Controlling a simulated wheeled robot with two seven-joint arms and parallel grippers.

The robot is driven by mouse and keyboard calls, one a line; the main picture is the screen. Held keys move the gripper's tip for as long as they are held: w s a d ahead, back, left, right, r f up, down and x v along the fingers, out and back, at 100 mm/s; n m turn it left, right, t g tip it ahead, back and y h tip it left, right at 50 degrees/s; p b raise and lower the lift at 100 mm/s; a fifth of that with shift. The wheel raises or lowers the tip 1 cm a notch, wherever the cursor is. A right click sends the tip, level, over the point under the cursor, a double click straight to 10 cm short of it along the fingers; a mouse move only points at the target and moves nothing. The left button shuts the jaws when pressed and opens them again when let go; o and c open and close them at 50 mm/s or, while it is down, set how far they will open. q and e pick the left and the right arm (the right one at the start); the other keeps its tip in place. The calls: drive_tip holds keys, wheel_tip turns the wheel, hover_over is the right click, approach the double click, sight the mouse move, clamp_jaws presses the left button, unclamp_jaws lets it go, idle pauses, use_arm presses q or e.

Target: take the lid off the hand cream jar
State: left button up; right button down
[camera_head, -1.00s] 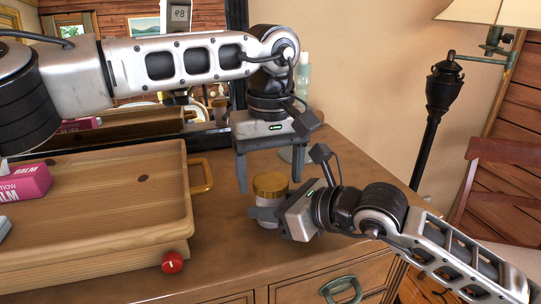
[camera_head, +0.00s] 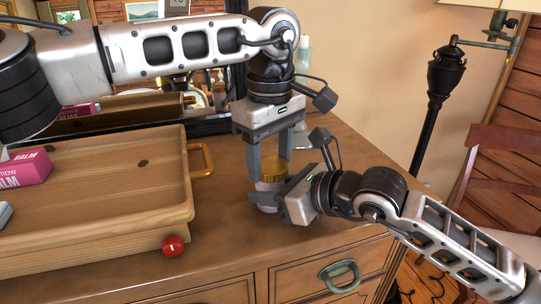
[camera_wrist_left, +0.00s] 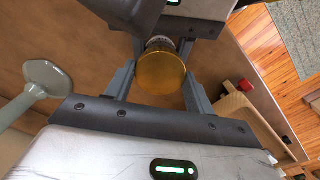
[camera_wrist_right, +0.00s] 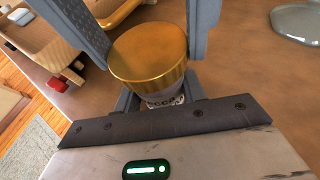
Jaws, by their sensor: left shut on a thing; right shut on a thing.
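The hand cream jar stands on the dresser top, with a pale body (camera_head: 268,186) and a gold lid (camera_head: 274,168). My right gripper (camera_head: 268,198) is shut on the jar body from the right side; the body also shows below the lid in the right wrist view (camera_wrist_right: 165,99). My left gripper (camera_head: 270,175) points down from above, shut on the gold lid, with one finger on each side of it. The lid fills the space between its fingers in the left wrist view (camera_wrist_left: 161,73). The lid sits on the jar; I cannot tell whether it is loosened.
A wooden tray (camera_head: 100,225) with a yellow handle and a red knob takes up the left of the dresser (camera_head: 225,250). A pink balm box (camera_head: 25,170) lies in it. A mirror stands behind. The dresser's front edge is close to the jar.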

use_arm(q)
drive_tip(key=n, duration=0.7)
drive_tip(key=shift+a+n, duration=0.1)
drive_tip(key=shift+n, duration=0.3)
drive_tip(key=n, duration=0.7)
use_arm(e)
drive_tip(key=shift+w+d, duration=0.1)
use_arm(q)
drive_tip(key=n, duration=0.7)
drive_tip(key=shift+n, duration=0.4)
drive_tip(key=n, duration=0.4)
drive_tip(key=shift+n, duration=0.3)
drive_tip(key=n, duration=0.5)
drive_tip(key=shift+r, duration=0.1)
drive_tip(key=n, duration=1.6)
